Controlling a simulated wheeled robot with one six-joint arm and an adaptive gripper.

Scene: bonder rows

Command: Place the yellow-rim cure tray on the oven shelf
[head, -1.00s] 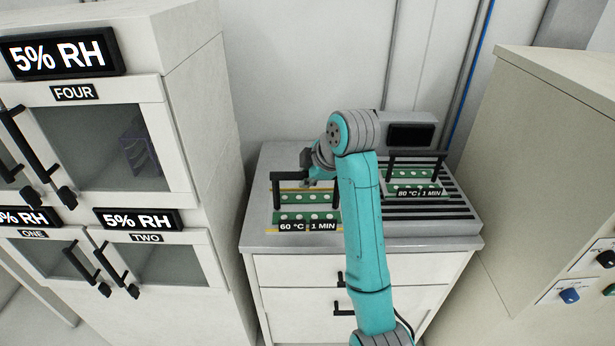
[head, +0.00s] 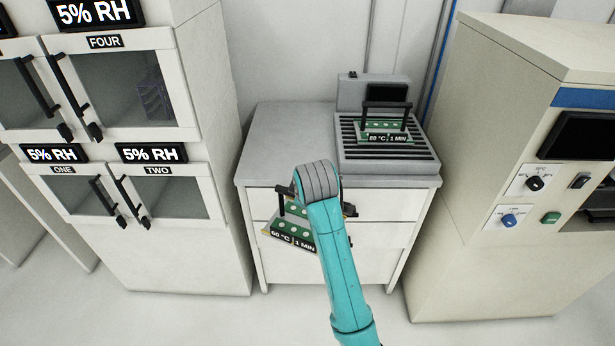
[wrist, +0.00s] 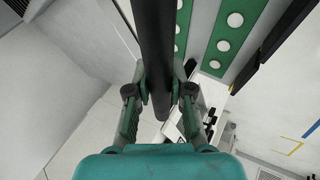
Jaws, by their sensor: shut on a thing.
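The cure tray (head: 292,236) hangs in front of the white drawer cabinet, left of my arm. It is green with pale round parts, a black handle and a "60 °C 1 MIN" label; a little yellow shows at its edge. In the wrist view my gripper (wrist: 160,98) is shut on the black handle bar (wrist: 154,40), with part of the green board (wrist: 228,38) behind. My arm hides the gripper and the tray's right side in the head view. The oven shelf cannot be made out clearly; a dark opening (head: 601,200) shows in the right-hand machine.
A second tray (head: 385,127), labelled "80 °C 1 MIN", stands on the slatted grey unit (head: 350,160) on the cabinet. The cabinet top (head: 275,140) is bare at left. Dry cabinets (head: 205,200) stand at left. The beige machine (head: 470,150) with knobs stands at right.

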